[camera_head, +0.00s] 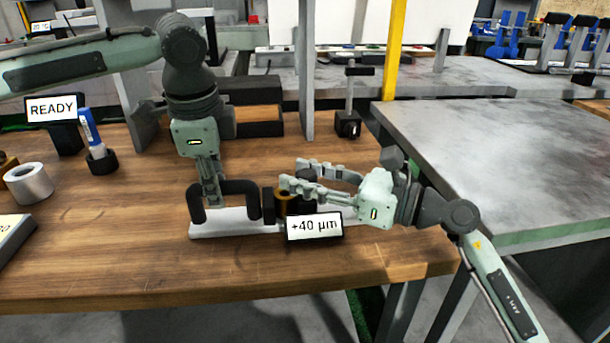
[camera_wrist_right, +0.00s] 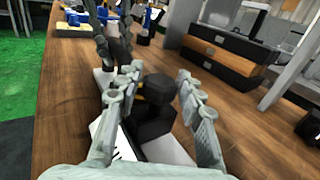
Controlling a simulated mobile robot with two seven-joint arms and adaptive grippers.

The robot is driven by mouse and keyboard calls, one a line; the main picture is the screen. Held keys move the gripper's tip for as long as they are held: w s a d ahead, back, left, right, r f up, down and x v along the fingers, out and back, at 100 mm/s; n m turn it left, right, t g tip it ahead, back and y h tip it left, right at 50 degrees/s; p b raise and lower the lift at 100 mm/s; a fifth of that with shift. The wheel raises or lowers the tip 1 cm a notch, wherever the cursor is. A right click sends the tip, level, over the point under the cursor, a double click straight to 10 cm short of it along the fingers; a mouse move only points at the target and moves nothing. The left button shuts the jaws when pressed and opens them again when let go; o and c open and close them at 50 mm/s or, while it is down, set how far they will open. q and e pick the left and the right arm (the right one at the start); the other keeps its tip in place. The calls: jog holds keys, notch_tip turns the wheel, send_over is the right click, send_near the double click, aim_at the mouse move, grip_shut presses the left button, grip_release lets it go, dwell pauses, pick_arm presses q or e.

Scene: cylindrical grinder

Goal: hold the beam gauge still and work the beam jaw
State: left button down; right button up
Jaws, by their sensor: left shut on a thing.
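The beam gauge has a pale grey bar (camera_head: 236,223) lying on the wooden bench, with a black loop handle (camera_head: 226,187) at its left part. A display reading "+40 µm" (camera_head: 314,226) faces front. My left gripper (camera_head: 212,196) comes down from above and is shut on the handle. A brass-coloured ring or cylinder (camera_head: 281,202) sits beside dark blocks of the gauge. The black beam jaw (camera_wrist_right: 156,120), with a knob on top, stands between the fingers of my right gripper (camera_wrist_right: 155,76). The right fingers are spread on both sides, with gaps visible to the knob. Contact lower down is hidden.
A "READY" sign (camera_head: 52,108), a blue-and-white marker in a black holder (camera_head: 103,160) and a metal ring (camera_head: 29,183) stand at left. Black-and-wood blocks (camera_head: 259,119) and a small stand (camera_head: 348,122) are behind. A grey table (camera_head: 500,150) adjoins at right. The front bench strip is clear.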

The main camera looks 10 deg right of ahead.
grip_shut()
jog(key=d, duration=0.7)
jog(key=shift+d+f, duration=0.1)
jog(key=shift+d, duration=0.15)
pick_arm(q)
jog(key=shift+a, duration=0.1)
pick_arm(e)
jog(key=shift+d, duration=0.4)
jog(key=shift+o, duration=1.3)
grip_release()
jog(key=shift+o, duration=1)
